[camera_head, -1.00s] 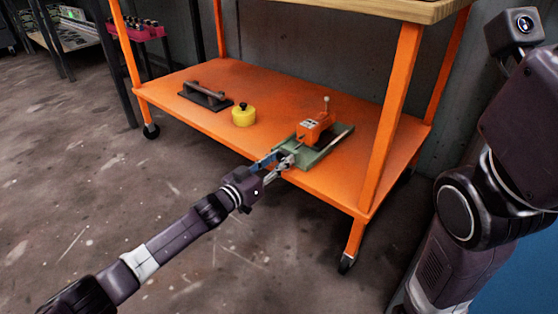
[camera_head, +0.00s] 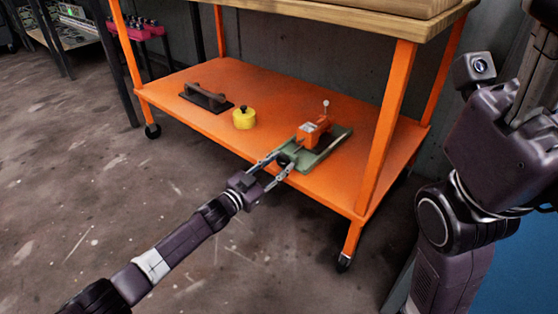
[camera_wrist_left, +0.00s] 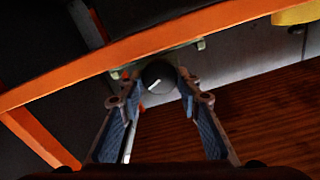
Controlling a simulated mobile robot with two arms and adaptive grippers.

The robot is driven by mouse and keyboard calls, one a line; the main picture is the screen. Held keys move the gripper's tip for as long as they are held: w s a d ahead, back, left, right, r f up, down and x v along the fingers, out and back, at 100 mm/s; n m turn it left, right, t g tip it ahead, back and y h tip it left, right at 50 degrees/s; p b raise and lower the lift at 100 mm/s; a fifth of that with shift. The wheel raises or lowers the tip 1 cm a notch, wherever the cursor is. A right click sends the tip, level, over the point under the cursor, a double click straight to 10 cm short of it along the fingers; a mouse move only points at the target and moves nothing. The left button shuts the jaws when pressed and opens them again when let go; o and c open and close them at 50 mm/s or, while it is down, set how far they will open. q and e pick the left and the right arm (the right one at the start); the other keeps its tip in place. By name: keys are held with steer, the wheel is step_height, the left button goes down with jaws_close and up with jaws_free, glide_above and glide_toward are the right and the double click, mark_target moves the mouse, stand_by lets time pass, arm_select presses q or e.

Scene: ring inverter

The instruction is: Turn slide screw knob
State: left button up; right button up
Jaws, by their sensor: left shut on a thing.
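A slide device with a green base (camera_head: 330,152) and an orange block (camera_head: 312,132) sits on the cart's orange lower shelf. Its dark round knob (camera_head: 285,159) is at the near left end of the base. In the left wrist view, the knob (camera_wrist_left: 158,75) shows a white mark and lies between the fingertips. My left gripper (camera_head: 279,163) is shut on this knob, with one finger on each side; it also shows in the left wrist view (camera_wrist_left: 157,82). My right arm is at the right edge; its fingers cannot be made out clearly.
A yellow cylinder (camera_head: 244,118) with a black top and a dark plate with a handle (camera_head: 206,96) stand left of the device on the shelf (camera_head: 270,110). An orange cart leg (camera_head: 386,130) rises at the right. A wooden top (camera_head: 390,10) is above.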

arm_select(q)
steer(key=shift+m, duration=0.7)
steer(key=o, duration=1.2)
steer(key=shift+c, duration=0.2)
steer(key=shift+s, duration=0.1)
steer(key=v, duration=1.2)
